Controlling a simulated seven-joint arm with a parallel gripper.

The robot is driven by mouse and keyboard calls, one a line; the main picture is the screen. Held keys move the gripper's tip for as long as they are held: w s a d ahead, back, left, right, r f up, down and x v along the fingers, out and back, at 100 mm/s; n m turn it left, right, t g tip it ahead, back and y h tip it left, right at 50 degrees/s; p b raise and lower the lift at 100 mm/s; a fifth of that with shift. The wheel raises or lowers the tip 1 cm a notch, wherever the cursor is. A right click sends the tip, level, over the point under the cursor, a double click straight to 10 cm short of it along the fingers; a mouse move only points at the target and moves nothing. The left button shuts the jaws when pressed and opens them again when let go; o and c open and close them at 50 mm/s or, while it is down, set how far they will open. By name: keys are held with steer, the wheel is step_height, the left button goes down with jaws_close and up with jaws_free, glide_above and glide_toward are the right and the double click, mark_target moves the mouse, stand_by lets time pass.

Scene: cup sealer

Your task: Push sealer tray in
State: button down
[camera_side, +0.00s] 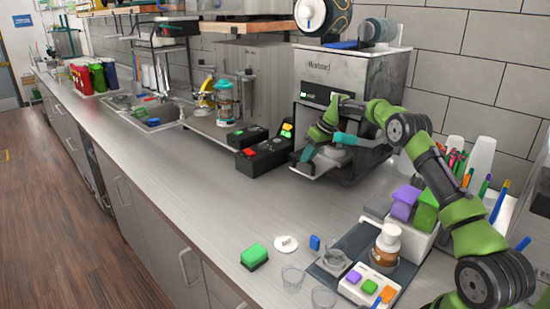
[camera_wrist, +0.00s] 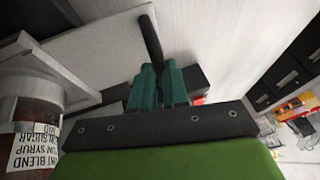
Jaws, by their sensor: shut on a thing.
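The cup sealer (camera_side: 335,75) is a grey metal machine against the tiled wall in the side view. Its tray (camera_side: 320,166) sticks out at the front, low down, with a pale round holder (camera_side: 338,153) on it. My gripper (camera_side: 307,154) points down at the tray's front left. In the wrist view, the two teal fingers of my gripper (camera_wrist: 159,85) are close together on a dark rod-like handle (camera_wrist: 150,38). The exact contact is partly hidden by the fingers. A brown container with a printed label (camera_wrist: 35,145) and a pale rim is at the left.
Black boxes with coloured buttons (camera_side: 262,155) stand just left of the sealer. Pen cups (camera_side: 480,155) and purple and green blocks (camera_side: 408,203) are to the right.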

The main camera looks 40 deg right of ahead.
steer(key=shift+s+d+r, duration=0.1)
steer(key=shift+d, duration=0.3)
steer(key=c, duration=1.1)
jaws_free()
steer(key=shift+a, duration=0.1)
steer(key=a, duration=1.7)
steer(key=a+v, duration=0.1)
steer(key=v, duration=1.6)
steer(key=shift+s+a+f+m+t+y, duration=0.2)
steer(key=shift+s+a+f+m+y, duration=0.8)
steer(key=shift+s+a+f+m, duration=1.85)
steer(key=shift+s+a+f+m+t+y, duration=0.2)
steer(key=shift+s+a+f+m+y, duration=0.8)
steer(key=shift+m, duration=3.7)
steer(key=shift+s+a+f+m+t+y, duration=0.2)
steer(key=shift+s+a+f+m+y, duration=1)
steer(key=shift+s+f+m, duration=1.95)
